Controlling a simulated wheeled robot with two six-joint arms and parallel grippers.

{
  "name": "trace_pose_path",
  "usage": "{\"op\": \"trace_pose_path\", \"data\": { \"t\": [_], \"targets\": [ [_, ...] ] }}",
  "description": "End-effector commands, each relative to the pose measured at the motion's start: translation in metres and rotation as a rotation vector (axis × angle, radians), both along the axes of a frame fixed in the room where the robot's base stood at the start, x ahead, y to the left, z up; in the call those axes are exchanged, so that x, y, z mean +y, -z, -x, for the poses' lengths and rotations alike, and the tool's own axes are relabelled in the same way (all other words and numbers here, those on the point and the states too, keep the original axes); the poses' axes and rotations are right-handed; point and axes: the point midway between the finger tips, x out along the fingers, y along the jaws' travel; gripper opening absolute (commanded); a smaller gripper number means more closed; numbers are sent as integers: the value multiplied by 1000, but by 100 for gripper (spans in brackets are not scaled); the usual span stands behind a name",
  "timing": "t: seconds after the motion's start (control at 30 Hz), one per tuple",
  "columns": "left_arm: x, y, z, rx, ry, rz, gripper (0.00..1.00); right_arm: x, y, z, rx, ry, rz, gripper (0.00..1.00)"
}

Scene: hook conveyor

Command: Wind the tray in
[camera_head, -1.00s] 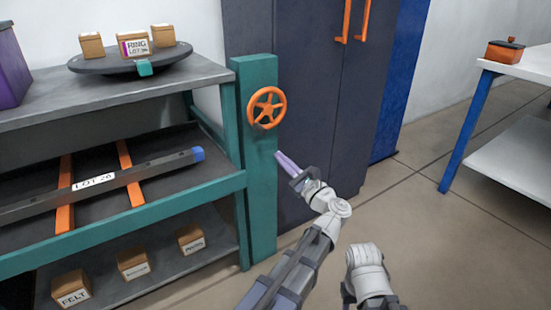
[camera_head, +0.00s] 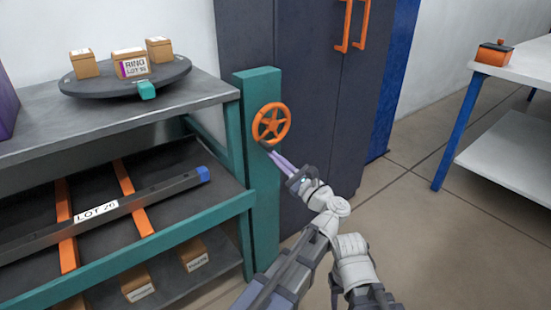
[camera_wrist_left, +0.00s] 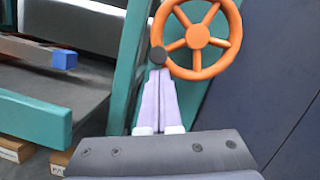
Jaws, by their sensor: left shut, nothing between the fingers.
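An orange spoked handwheel (camera_head: 271,123) is mounted on the teal post (camera_head: 262,190). A dark knob (camera_wrist_left: 158,54) sits at its lower left rim. My left gripper (camera_head: 269,153) is shut and empty. Its pale purple fingers point up at the knob, and their tips (camera_wrist_left: 160,72) are just below it; I cannot tell if they touch. Left of the post, a dark tray-like surface (camera_head: 95,190) sits in the teal frame. A long dark bar (camera_head: 150,193) labelled LOT 26, with a blue end, lies across two orange strips there. My right gripper is not in view.
A round dark stand (camera_head: 75,88) with several small boxes is on the grey top shelf (camera_head: 200,90). Boxes (camera_head: 193,254) stand on the bottom shelf. A dark cabinet (camera_head: 300,60) is behind the post. A white table (camera_head: 515,80) is at right, with open floor between.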

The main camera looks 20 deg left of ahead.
Motion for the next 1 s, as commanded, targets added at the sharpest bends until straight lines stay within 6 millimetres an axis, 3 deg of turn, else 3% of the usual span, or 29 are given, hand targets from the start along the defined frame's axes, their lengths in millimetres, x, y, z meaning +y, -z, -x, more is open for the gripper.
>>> {"op": "trace_pose_path", "data": {
  "t": [1.0],
  "targets": [
    [8, -9, 10, 143, 0, -113, 0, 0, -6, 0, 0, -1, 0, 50]
  ]
}}
